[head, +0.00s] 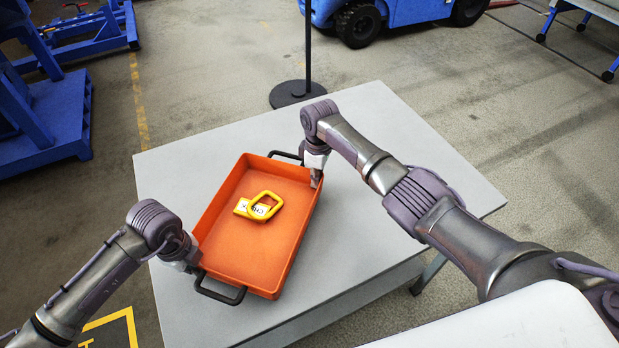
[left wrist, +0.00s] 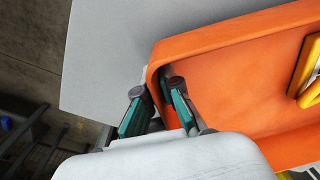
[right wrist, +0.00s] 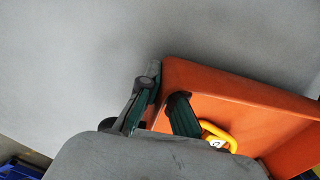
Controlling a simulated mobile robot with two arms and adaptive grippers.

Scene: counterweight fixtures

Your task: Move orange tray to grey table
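The orange tray (head: 239,248) appears to rest on a light grey table (head: 397,119), with a dark handle at each end. A yellow ring-shaped object with a white label (head: 264,206) lies inside it. My left gripper (head: 190,262) is at the tray's near-left corner. In the left wrist view its fingers (left wrist: 158,92) straddle the tray wall, one inside and one outside. My right gripper (head: 316,178) is at the far-right corner. In the right wrist view its fingers (right wrist: 164,86) also straddle the wall. Whether either grips firmly is unclear.
A black post on a round base (head: 297,93) stands just behind the table. Blue racks (head: 45,120) stand at the left and a blue vehicle (head: 385,12) at the back. A white surface (head: 530,325) is at the bottom right. The table's right part is clear.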

